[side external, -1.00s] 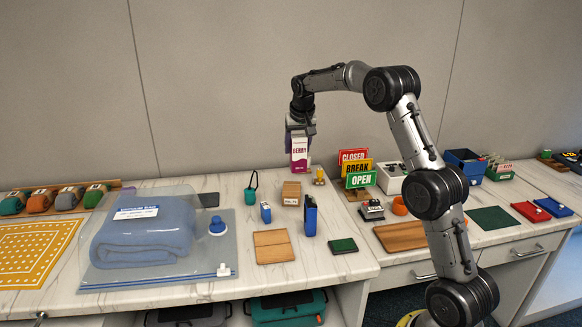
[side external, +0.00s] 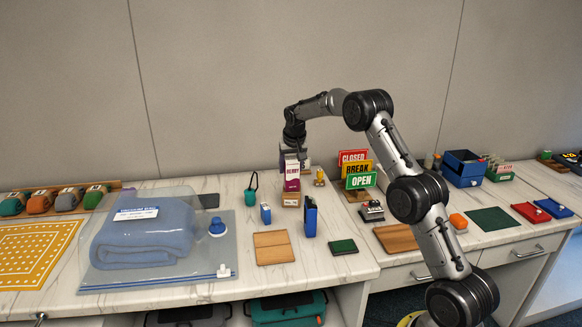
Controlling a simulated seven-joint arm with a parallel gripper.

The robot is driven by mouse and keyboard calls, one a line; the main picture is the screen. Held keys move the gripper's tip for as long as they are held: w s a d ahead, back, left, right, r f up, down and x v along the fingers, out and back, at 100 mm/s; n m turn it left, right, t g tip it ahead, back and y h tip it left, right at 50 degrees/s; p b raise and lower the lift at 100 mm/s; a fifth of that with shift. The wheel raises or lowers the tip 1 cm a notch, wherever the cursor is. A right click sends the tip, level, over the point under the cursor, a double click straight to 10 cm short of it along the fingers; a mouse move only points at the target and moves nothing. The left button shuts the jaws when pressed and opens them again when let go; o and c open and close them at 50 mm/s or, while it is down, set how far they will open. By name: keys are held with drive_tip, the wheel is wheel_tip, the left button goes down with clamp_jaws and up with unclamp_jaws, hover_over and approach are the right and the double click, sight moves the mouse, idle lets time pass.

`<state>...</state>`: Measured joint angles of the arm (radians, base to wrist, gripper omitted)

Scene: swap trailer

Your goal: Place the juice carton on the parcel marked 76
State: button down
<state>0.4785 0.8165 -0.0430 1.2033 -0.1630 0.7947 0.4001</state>
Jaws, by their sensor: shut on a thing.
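The juice carton (side external: 292,172), white and magenta with BERRY on it, is upright in my gripper (side external: 293,156), which is shut on its upper part. The carton's base is right at the top of a small brown parcel (side external: 290,201); I cannot tell whether it rests on it or hovers just above. This parcel has a pale label, too small to read now. A flat brown box-like piece (side external: 273,248) lies nearer the front, with no readable number.
Close by stand a blue lighter-like item (side external: 309,217), a small blue item (side external: 265,213), a teal holder (side external: 251,190) and a small yellow figure (side external: 319,177). Signs (side external: 357,170) stand to the right. A vacuum bag with a blue blanket (side external: 145,240) lies left.

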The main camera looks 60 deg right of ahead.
drive_tip(key=shift+c, duration=0.6)
unclamp_jaws()
drive_tip(key=shift+f, duration=0.15)
drive_tip(key=v, duration=1.2)
drive_tip(key=s+a+r+n+t+y, duration=0.1)
drive_tip(key=s+a+r+n, duration=0.1)
drive_tip(key=s+a+r, duration=0.45)
drive_tip(key=s+a+r+n, duration=0.25)
drive_tip(key=s+a, duration=0.45)
drive_tip(key=a, duration=0.4)
drive_tip(key=s+a+f+n, duration=0.1)
drive_tip(key=s+a+f, duration=0.1)
drive_tip(key=s, duration=0.5)
drive_tip(key=s+a+f+n+t+y, duration=0.1)
drive_tip(key=s+a+f+n, duration=0.1)
drive_tip(key=s+a, duration=0.3)
drive_tip(key=s+a+f+n+y, duration=0.1)
drive_tip(key=s+a+f, duration=0.2)
drive_tip(key=s, duration=0.7)
drive_tip(key=shift+s+a, duration=0.35)
drive_tip(key=shift+a, duration=0.2)
